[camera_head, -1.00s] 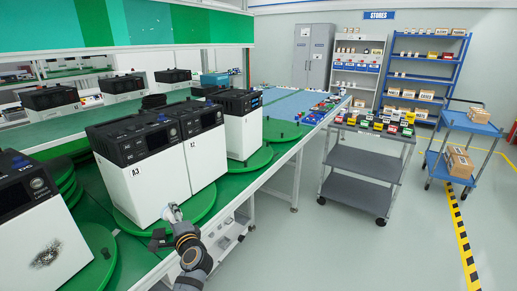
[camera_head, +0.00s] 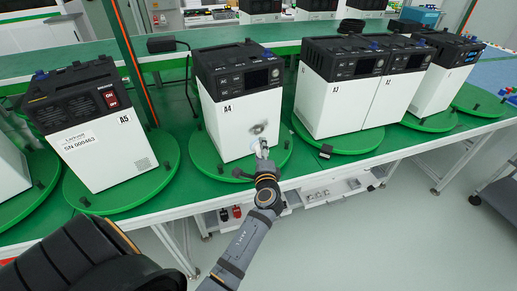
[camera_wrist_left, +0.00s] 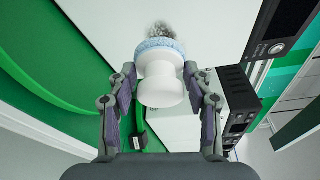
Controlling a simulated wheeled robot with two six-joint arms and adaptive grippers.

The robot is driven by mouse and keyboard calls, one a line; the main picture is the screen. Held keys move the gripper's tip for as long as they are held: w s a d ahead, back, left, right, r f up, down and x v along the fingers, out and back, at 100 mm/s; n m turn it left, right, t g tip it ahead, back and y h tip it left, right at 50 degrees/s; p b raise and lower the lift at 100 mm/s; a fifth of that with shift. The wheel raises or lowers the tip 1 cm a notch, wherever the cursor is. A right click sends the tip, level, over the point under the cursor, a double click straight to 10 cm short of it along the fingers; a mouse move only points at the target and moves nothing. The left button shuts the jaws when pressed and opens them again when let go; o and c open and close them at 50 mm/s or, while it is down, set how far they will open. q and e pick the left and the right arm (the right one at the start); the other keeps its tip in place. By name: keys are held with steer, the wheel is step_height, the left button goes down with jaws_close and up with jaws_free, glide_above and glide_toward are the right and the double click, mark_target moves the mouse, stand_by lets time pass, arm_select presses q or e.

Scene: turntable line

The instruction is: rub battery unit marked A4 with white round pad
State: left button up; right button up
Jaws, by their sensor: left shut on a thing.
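The battery unit marked A4 (camera_head: 224,128) stands upright on a green round plate (camera_head: 206,158), with a black top and a white front. A small grey smudge (camera_head: 258,128) marks the right part of its front. My left gripper (camera_head: 262,155) is at the lower right of this front, shut on the white round pad. In the left wrist view, the pad (camera_wrist_left: 160,82) sits between the fingers (camera_wrist_left: 160,100), with a blue-white speckled rim facing a white panel. A dark smudge (camera_wrist_left: 163,29) shows just beyond the rim. I cannot tell whether pad and panel touch.
Unit A5 (camera_head: 105,155) stands to the left; further units (camera_head: 325,105) stand close on the right, on their own green plates. A green bench (camera_head: 190,60) runs behind, with more units at the back. Grey floor lies open in front.

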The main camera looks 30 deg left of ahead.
arm_select(q)
steer(key=shift+w+a, duration=0.25)
steer(key=shift+w, duration=0.1)
steer(key=w+a, duration=0.2)
steer(key=a, duration=0.1)
steer(key=shift+a+p, duration=0.3)
steer(key=shift+p, duration=0.05)
steer(key=shift+w+a, duration=0.2)
steer(key=shift+a, duration=0.25)
steer(key=shift+w+a, duration=0.2)
steer(key=shift+a, duration=0.05)
steer(key=shift+w+a, duration=0.35)
steer(key=shift+a, duration=0.25)
